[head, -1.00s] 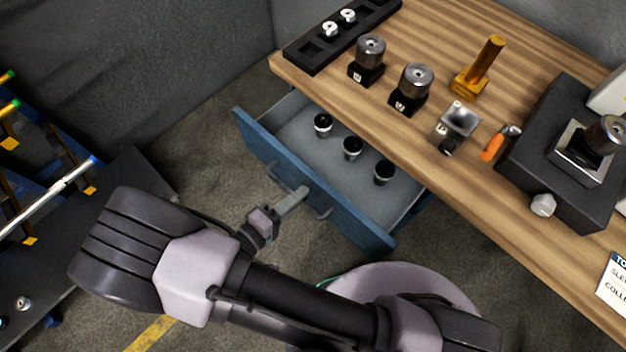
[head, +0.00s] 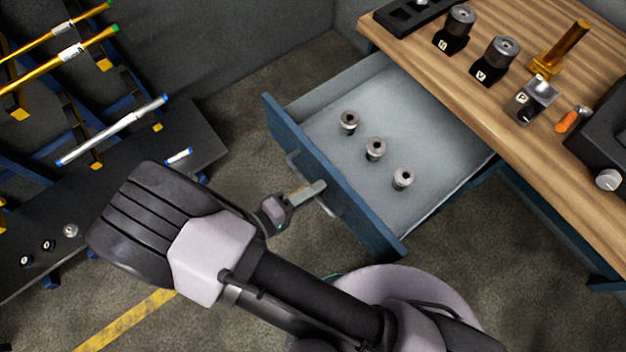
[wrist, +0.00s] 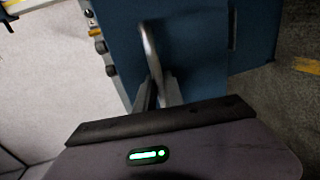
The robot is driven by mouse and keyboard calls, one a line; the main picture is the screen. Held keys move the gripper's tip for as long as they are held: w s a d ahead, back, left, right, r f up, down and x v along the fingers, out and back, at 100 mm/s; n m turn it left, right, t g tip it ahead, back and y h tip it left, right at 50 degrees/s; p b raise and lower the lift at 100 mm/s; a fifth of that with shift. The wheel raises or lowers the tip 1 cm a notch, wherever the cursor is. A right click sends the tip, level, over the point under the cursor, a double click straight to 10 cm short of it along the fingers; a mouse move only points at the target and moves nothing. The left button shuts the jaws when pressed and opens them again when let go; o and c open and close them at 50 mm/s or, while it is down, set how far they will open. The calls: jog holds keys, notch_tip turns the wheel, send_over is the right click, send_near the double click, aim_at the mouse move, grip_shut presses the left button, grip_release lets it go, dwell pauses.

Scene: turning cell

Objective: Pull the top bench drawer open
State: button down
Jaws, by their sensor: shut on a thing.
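The top bench drawer (head: 335,190) has a blue front and a grey inside, and it stands well out from the wooden bench. Several small metal collets stand inside it, one of them (head: 375,150) near the middle. My gripper (head: 308,192) is at the drawer's front, shut on the bar handle (head: 293,162). In the wrist view the fingers (wrist: 158,95) close around the handle (wrist: 150,50) against the blue front (wrist: 200,40). The exact contact is partly hidden by the fingers.
The bench top (head: 450,75) carries dark blocks with metal cylinders (head: 497,58), a brass-coloured stand (head: 560,50) and an orange-handled tool (head: 570,120). A rack with coloured-end bars (head: 115,130) stands at left. Bare floor (head: 235,130) lies between the rack and the drawer.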

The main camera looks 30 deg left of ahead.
dwell(0.3)
jog(key=c, duration=1.5)
grip_release()
jog(key=shift+o, duration=0.2)
jog(key=p+v, duration=0.4)
jog(key=v, duration=1.3)
jog(key=shift+s+a, duration=0.2)
